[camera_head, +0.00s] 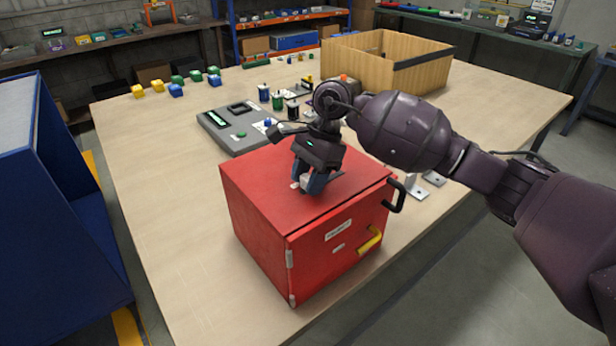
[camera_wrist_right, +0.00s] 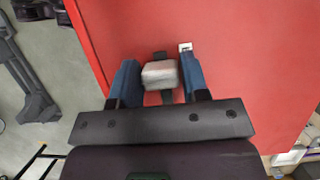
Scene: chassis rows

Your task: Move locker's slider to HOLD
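The red locker (camera_head: 265,190) stands on the wooden table, its door facing front right. Its slider (camera_wrist_right: 159,74) is a pale grey block over a short dark slot in the red top. My right gripper (camera_head: 308,187) points down at the top. In the right wrist view the blue fingers (camera_wrist_right: 160,80) sit on both sides of the slider, with no clear gap. A small white label (camera_wrist_right: 185,46) lies just beyond the right finger; its text is too small to read. My left gripper is not in view.
The locker door has a yellow handle (camera_head: 370,240), and a black handle (camera_head: 396,195) is on the right. Behind stand a grey panel (camera_head: 235,128) and an open wooden crate (camera_head: 385,62). Small coloured blocks (camera_head: 175,90) lie at the back left. The table's left part is clear.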

